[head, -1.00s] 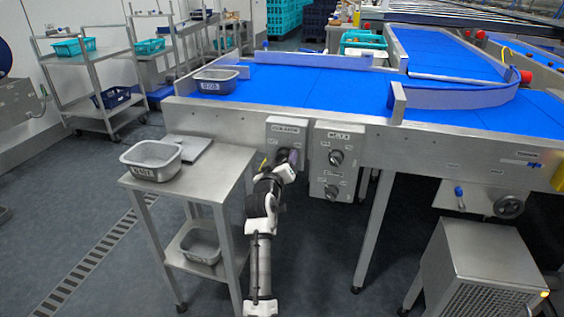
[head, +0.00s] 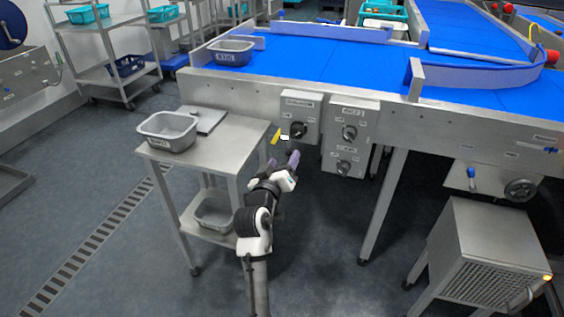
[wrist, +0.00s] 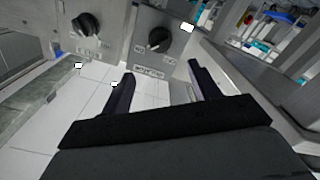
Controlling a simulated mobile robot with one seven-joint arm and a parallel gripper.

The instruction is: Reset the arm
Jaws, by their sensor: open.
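My gripper (head: 284,160) is open and empty in the head view. It is in front of and a little below the left control box (head: 300,116), whose dark knob (head: 298,130) is in plain sight. The fingers stand apart from the box. In the wrist view my gripper (wrist: 161,76) shows two dark fingers spread wide with nothing between them. Beyond them are a dark knob (wrist: 158,38) and another knob (wrist: 87,25) on grey panels. My arm reaches up from the bottom of the head view.
The steel side table (head: 232,140) stands left of my arm, with a grey tub (head: 168,131) on top and another tub (head: 216,214) on its lower shelf. A second control box (head: 348,138) is on the right. Conveyor legs (head: 383,205) stand right of my arm. Floor between is clear.

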